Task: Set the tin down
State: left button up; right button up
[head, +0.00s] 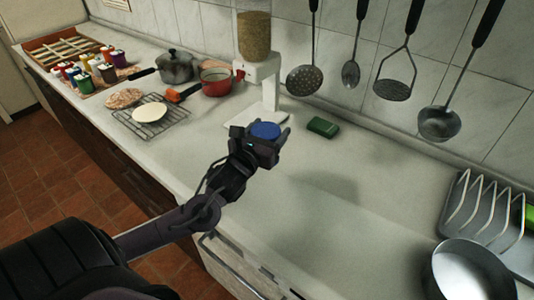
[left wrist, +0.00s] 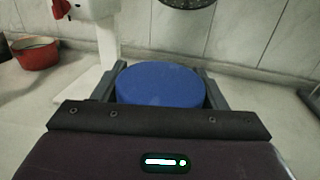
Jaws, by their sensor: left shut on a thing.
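The tin is round with a flat blue top (head: 265,130). My left gripper (head: 268,144) is shut on it, with one finger on each side. In the left wrist view the blue tin (left wrist: 160,85) sits between the two dark fingers, its top facing the camera, and the gripper body hides its near lower side. In the head view the gripper hides most of the tin's side. I cannot tell whether the tin's underside touches the counter (head: 330,185). My right gripper is not in view.
A white dispenser (head: 270,92) with a grain hopper stands just behind the tin. A green box (head: 323,127) lies to its right. A red pot (head: 215,81) and a wire rack (head: 165,125) are at left. A dish rack (head: 480,215) and a large pot (head: 470,275) stand at right. The middle counter is clear.

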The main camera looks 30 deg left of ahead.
pick_arm(q)
notch_tip(320, 180, down, 9)
jog(key=shift+r, duration=0.15)
dwell(0.4)
jog(key=o, duration=1.2)
jog(key=shift+s, duration=0.1)
jog(key=shift+s, duration=0.3)
jog(key=s, duration=0.3)
jog(key=s+d, duration=0.1)
jog(key=s, duration=0.3)
jog(key=s+b, duration=0.1)
jog(key=s, duration=0.3)
jog(key=shift+s+d, duration=0.15)
jog(key=shift+d, duration=0.05)
